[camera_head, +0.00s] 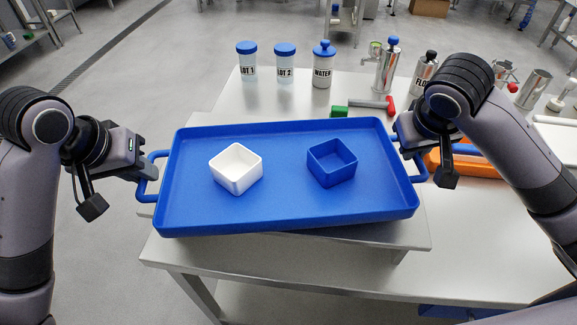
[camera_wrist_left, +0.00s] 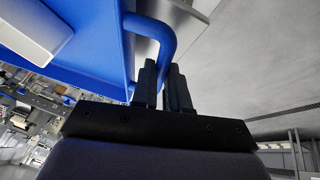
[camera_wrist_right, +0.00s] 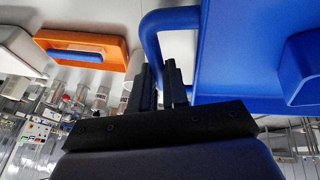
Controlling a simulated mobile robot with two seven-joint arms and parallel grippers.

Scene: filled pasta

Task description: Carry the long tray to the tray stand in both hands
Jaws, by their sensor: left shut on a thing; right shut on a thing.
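The long blue tray (camera_head: 290,200) spans the middle of the head view, a little tilted in the picture, over the steel worktop. A white square bowl (camera_head: 236,168) and a blue square bowl (camera_head: 332,162) stand in it. My left gripper (camera_head: 146,172) is shut on the tray's left handle, and the left wrist view shows its fingers around that handle (camera_wrist_left: 170,45). My right gripper (camera_head: 408,150) is shut on the right handle, which also shows in the right wrist view (camera_wrist_right: 150,40). I cannot make out which surface is the tray stand.
A steel table (camera_head: 470,270) lies below and right. Behind the tray stand LOT 1 (camera_head: 247,62), LOT 2 (camera_head: 285,65) and WATER (camera_head: 323,66) containers, with metal flasks (camera_head: 386,70) to their right. An orange tray (camera_head: 470,164) lies beside my right arm. Open floor (camera_head: 110,240) lies left.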

